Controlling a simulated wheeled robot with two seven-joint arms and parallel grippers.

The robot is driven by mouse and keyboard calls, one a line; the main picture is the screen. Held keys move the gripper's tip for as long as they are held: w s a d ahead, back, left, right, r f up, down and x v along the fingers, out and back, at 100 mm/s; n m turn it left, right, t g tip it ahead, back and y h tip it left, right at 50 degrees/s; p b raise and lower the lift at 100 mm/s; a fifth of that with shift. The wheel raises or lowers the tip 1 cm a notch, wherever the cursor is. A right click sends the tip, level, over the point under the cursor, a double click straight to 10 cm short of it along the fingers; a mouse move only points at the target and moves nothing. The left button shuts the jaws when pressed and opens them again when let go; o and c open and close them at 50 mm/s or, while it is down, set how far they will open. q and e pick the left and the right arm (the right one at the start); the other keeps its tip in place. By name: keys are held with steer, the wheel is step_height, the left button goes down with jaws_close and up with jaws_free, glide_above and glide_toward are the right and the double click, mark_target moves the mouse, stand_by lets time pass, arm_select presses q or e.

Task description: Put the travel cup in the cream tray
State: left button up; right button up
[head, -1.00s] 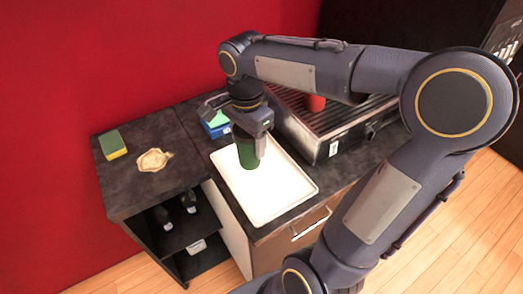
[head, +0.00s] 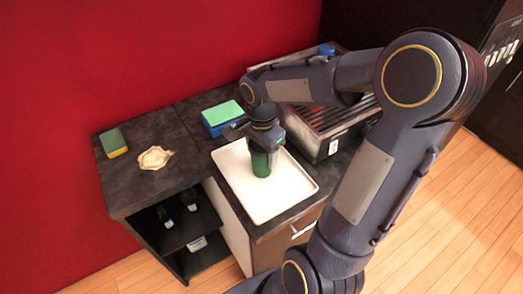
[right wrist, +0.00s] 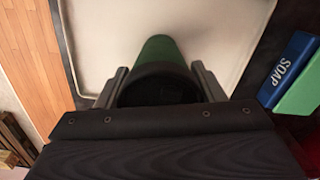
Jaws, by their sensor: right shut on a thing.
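The travel cup (head: 261,165) is green with a dark top and looks upright over the middle of the cream tray (head: 249,207). My right gripper (head: 265,146) is shut on the cup's upper part. In the right wrist view the cup (right wrist: 160,49) sits between the two fingers (right wrist: 160,88), with the pale tray (right wrist: 105,45) behind it. I cannot tell whether the cup's base touches the tray. The tray lies on the dark counter, partly hidden by my gripper and the cup. My left gripper is not in view.
A blue soap box with a green top (head: 221,117) stands behind the tray; it shows in the right wrist view (right wrist: 290,66). A ribbed metal machine (head: 325,125) stands right of the tray. A sponge (head: 113,142) and cream-coloured item (head: 155,158) lie left.

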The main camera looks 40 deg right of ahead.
steer(key=shift+f, duration=0.2)
steer(key=o, duration=0.7)
steer(key=shift+r, duration=0.1)
step_height(320, 180, up, 12)
steer(key=shift+f, duration=0.2)
steer(key=shift+r, duration=0.25)
steer(key=s+a+f+n+t+y, duration=0.1)
steer(key=s+a+f+n+t, duration=0.1)
steer(key=s+a+n, duration=0.1)
steer(key=s+a+f+n+t+y, duration=0.1)
steer(key=s+a+n, duration=0.3)
steer(key=s+n, duration=0.2)
steer(key=s+a+f+n+t+y, duration=0.1)
steer(key=s+a+f+n+t, duration=0.1)
steer(key=n, duration=0.4)
steer(key=shift+s+a+f+t+y, duration=0.2)
steer(key=shift+s+a, duration=0.2)
steer(key=shift+s, duration=0.2)
steer(key=shift+s+a+f+t+y, duration=0.1)
steer(key=shift+s+a+f+y, duration=0.1)
steer(key=shift+s+a, duration=0.3)
steer(key=shift+s+d, duration=0.1)
